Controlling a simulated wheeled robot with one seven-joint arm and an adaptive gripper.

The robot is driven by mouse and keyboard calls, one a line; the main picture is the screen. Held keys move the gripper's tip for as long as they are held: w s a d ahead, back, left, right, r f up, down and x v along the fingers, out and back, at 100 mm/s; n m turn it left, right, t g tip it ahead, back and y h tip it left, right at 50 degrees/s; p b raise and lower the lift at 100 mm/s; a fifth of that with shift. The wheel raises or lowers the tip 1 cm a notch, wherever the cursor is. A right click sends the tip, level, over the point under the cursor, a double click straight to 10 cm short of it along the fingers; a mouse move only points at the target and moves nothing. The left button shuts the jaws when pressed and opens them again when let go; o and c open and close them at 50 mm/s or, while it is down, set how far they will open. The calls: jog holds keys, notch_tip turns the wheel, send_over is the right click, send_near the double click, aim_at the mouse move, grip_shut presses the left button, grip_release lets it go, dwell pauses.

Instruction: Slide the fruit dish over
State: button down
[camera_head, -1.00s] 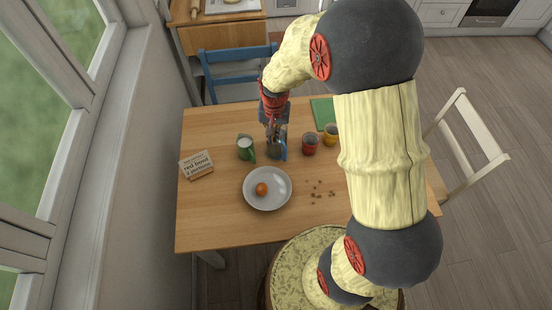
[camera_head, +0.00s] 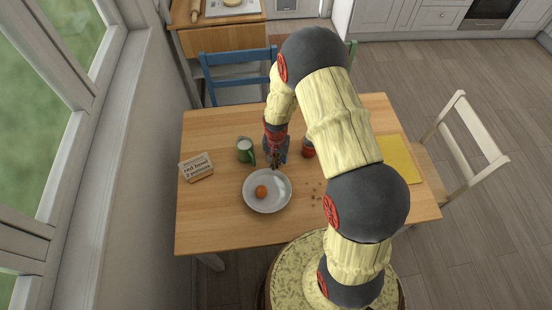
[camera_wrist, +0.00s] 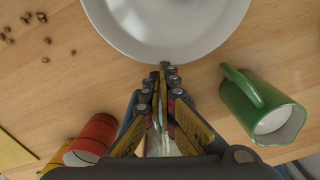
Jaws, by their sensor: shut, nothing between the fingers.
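The fruit dish (camera_head: 270,206) is a round, pale grey-white plate on the wooden table. A small orange fruit (camera_head: 260,191) lies in it, left of centre. My gripper (camera_head: 276,168) points down just beyond the dish's far rim, shut and empty. In the wrist view the dish (camera_wrist: 205,42) fills the top middle, and the closed fingertips (camera_wrist: 165,67) are right by its rim. I cannot tell whether they touch it. The fruit is out of the wrist view.
A green mug (camera_head: 244,150) stands left of my gripper, a red cup (camera_head: 308,149) to the right. A blue mug (camera_wrist: 125,124) is mostly hidden behind the gripper. Small brown bits (camera_wrist: 43,17) lie right of the dish. A lettered block (camera_head: 197,168) sits at the left edge. The table's near side is clear.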

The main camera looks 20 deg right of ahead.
aim_at(274, 174)
jog(key=shift+f, duration=0.45)
jog(key=s+a, duration=0.2)
jog(key=s, duration=0.1)
jog(key=shift+a, duration=0.15)
jog(key=shift+w, duration=0.1)
jog(key=shift+r+p, duration=0.1)
jog(key=shift+p, duration=0.2)
jog(key=shift+r+p, duration=0.35)
jog(key=shift+r, duration=0.15)
notch_tip(274, 174, up, 9)
jog(key=p, duration=0.5)
jog(key=shift+f, duration=0.1)
